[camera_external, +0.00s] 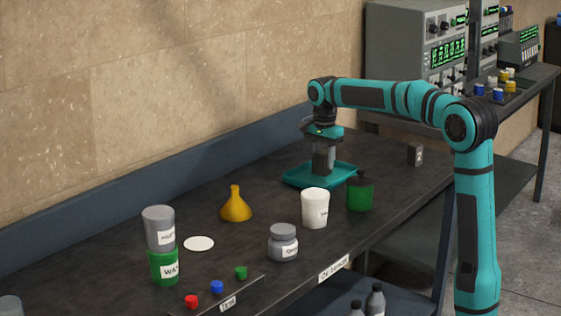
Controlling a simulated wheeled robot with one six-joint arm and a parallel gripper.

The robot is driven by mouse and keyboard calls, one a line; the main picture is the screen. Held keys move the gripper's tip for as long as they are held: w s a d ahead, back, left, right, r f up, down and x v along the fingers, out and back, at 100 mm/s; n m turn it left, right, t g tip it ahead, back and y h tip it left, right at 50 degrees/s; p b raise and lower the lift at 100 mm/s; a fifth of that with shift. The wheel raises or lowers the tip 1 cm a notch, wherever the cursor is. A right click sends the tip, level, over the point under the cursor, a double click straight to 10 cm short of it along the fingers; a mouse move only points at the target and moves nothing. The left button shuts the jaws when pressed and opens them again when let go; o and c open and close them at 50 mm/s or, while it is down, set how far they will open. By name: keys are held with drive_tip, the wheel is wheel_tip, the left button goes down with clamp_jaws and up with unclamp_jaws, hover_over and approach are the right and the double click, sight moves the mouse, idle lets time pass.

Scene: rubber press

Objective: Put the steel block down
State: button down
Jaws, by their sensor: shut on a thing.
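My gripper (323,143) points down over the teal tray (294,182) toward the far end of the bench. It is shut on the steel block (323,162), a grey upright piece below the jaws. The block's lower end is over or inside the tray. I cannot tell whether it touches the tray floor. The fingertips are small and partly merge with the block.
A white cup (315,209) and a green container with a dark top (360,195) stand in front of the tray. A yellow funnel (235,206), a grey jar (283,243) and stacked containers (161,250) stand further left. A grey instrument (405,60) stands behind.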

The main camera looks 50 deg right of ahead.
sight(324, 152)
drive_tip(key=shift+f, duration=1.1)
drive_tip(key=shift+f, duration=0.1)
drive_tip(key=c, duration=0.9)
unclamp_jaws()
wheel_tip(324, 152, up, 12)
drive_tip(key=shift+r, duration=0.1)
